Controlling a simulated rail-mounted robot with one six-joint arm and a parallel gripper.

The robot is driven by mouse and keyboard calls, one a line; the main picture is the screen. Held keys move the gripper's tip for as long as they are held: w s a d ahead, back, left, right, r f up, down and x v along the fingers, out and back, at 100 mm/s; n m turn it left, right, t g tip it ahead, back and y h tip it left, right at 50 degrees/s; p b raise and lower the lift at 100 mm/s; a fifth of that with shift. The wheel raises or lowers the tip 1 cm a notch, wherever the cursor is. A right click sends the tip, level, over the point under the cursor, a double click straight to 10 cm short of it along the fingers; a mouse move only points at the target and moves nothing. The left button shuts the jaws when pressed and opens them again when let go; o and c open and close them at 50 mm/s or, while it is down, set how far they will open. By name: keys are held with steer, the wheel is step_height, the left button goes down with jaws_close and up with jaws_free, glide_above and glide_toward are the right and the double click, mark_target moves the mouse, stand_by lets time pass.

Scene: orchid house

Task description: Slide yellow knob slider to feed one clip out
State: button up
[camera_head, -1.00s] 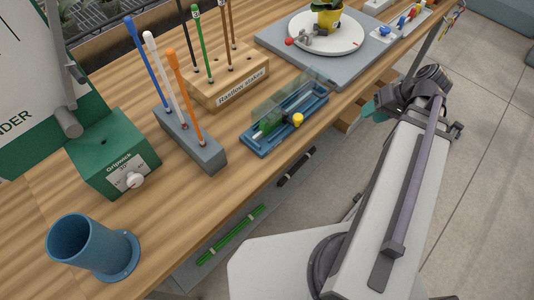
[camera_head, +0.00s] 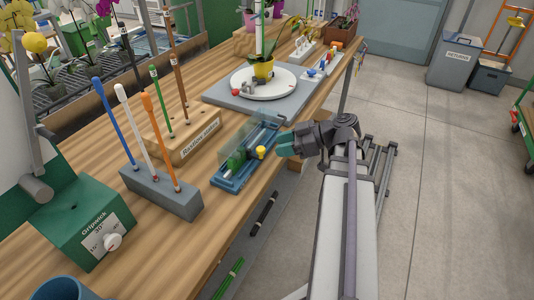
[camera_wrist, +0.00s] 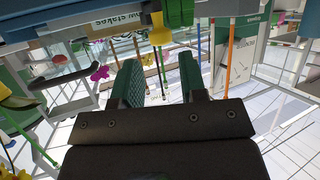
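The blue clip dispenser (camera_head: 232,182) lies on the bench near its front edge, under a clear cover. Green parts, perhaps clips, show at its near end (camera_head: 236,161). Its yellow knob (camera_head: 261,152) stands on the side facing me. My gripper (camera_head: 281,145) hovers just right of the knob, apart from it, with teal finger pads. In the wrist view my gripper (camera_wrist: 158,72) is open and empty.
A wooden stake rack (camera_head: 180,140) and a grey block (camera_head: 165,193) with upright coloured sticks stand left of the dispenser. A white turntable (camera_head: 263,84) with a potted plant is behind it. A green Gripwick box (camera_head: 75,225) is at lower left.

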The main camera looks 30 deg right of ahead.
mark_target(251, 153)
steer(key=b+x, duration=0.1)
steer(key=x, duration=0.4)
steer(key=shift+c, duration=0.5)
jaws_close()
